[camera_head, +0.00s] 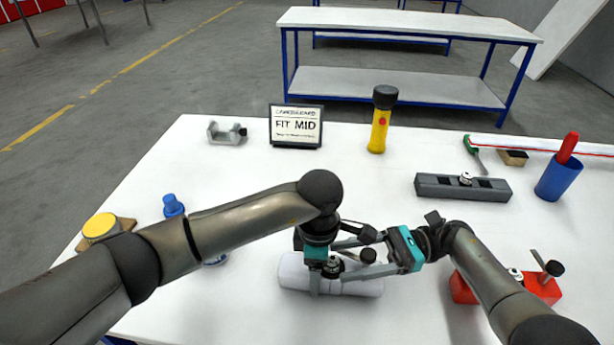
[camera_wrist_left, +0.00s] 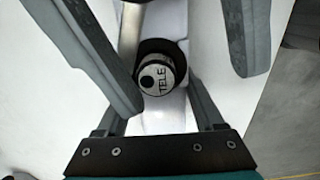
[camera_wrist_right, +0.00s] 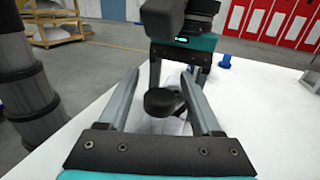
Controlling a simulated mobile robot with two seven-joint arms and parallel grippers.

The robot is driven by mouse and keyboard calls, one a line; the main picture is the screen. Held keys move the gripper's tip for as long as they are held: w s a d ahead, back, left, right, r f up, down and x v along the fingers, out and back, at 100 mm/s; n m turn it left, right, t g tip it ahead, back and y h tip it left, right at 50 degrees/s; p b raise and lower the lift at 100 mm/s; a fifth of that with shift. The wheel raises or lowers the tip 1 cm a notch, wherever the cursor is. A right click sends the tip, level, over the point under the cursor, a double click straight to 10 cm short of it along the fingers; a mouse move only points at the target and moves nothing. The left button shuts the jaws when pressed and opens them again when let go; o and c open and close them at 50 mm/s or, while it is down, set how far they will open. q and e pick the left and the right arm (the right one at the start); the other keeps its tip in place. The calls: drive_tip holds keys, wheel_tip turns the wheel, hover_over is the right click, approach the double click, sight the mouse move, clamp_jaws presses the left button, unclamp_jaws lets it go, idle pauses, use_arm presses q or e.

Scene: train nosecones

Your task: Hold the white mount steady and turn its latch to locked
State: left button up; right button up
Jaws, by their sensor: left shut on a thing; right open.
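The white mount (camera_head: 300,272) lies on the table at the front middle; part of it is hidden by my arms. My left gripper (camera_head: 322,285) points down over it and is shut on its body. In the left wrist view a round black-rimmed disc (camera_wrist_left: 161,76) marked "TELE" sits on the white body, between the fingers. A latch with a black knob (camera_wrist_right: 160,102) shows in the right wrist view. My right gripper (camera_wrist_right: 172,82) is open, with its fingers on either side of the knob. Whether they touch it, and the latch's exact angle, I cannot tell.
A red mount (camera_head: 540,290) with a black-knobbed lever lies by my right arm. Behind are a dark grey rail block (camera_head: 440,187), a blue cup (camera_head: 558,182), a yellow flashlight (camera_head: 379,130) and a "FIT MID" sign (camera_head: 296,126).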

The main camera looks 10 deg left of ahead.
drive_tip(key=shift+m+t, duration=0.4)
drive_tip(key=shift+t, duration=0.2)
